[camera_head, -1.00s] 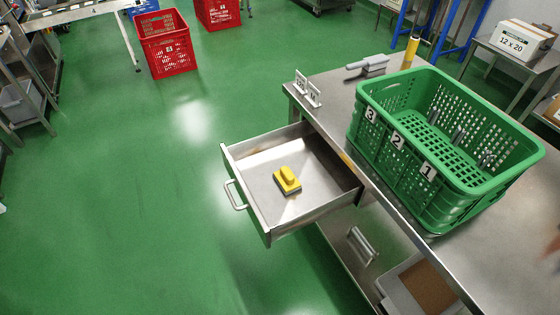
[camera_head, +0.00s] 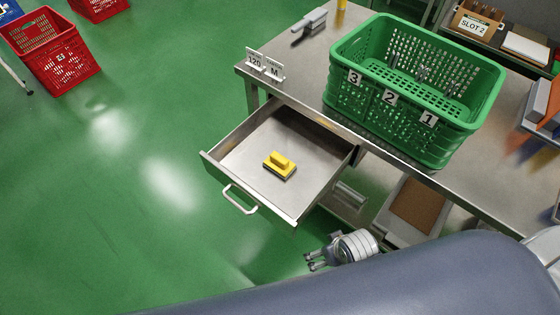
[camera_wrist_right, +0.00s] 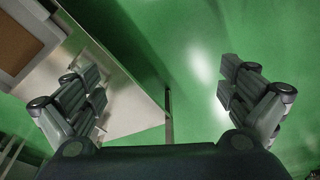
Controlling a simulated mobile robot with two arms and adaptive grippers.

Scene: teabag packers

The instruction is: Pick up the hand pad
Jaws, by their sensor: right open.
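The hand pad (camera_head: 280,165) is a yellow block with a grip on a dark base. It lies in the open metal drawer (camera_head: 238,147), near the middle of its floor. My right gripper (camera_head: 309,261) is low in the head view, in front of the drawer's near corner and apart from the pad. In the right wrist view my right gripper (camera_wrist_right: 162,82) has its fingers wide apart with nothing between them. The pad does not show in the right wrist view. My left gripper is not in view.
The drawer handle (camera_head: 240,200) sticks out over the green floor. A green crate (camera_head: 345,92) numbered 1 to 3 stands on the metal table (camera_head: 300,75). A brown-lined tray (camera_head: 388,222) sits below the tabletop. A red crate (camera_head: 52,50) stands on the floor, far left.

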